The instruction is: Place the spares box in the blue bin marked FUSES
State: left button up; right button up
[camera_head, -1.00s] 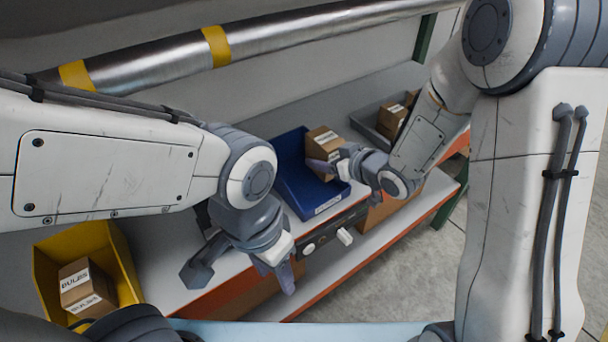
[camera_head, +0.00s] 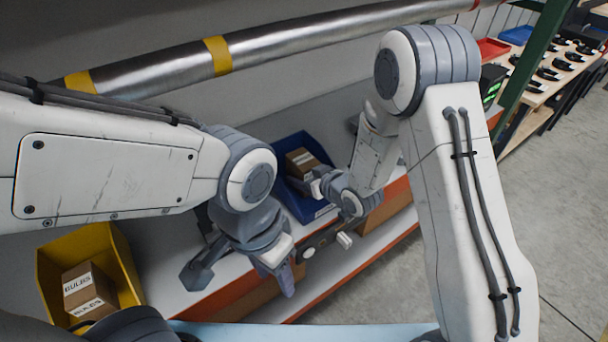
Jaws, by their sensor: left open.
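The blue bin (camera_head: 294,143) stands on the shelf at the middle; its front label is too small to read. A brown cardboard box (camera_head: 299,159) with a white label shows inside the bin's outline; its label is unreadable, and I cannot tell whether it rests on the floor of the bin. My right gripper (camera_head: 316,178) is at the bin, just below the box in the picture; its fingers are too small and partly hidden to show whether they grip the box. My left gripper (camera_head: 240,275) is open and empty over the shelf's front edge, left of the bin.
A metal pipe (camera_head: 160,67) with yellow bands runs above the shelf. A green post (camera_head: 530,75) and a bench with dark items stand at right. My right arm hides the shelf's right part.

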jog(key=shift+f, duration=0.15)
jog(key=o, duration=1.6)
jog(key=shift+c, duration=0.2)
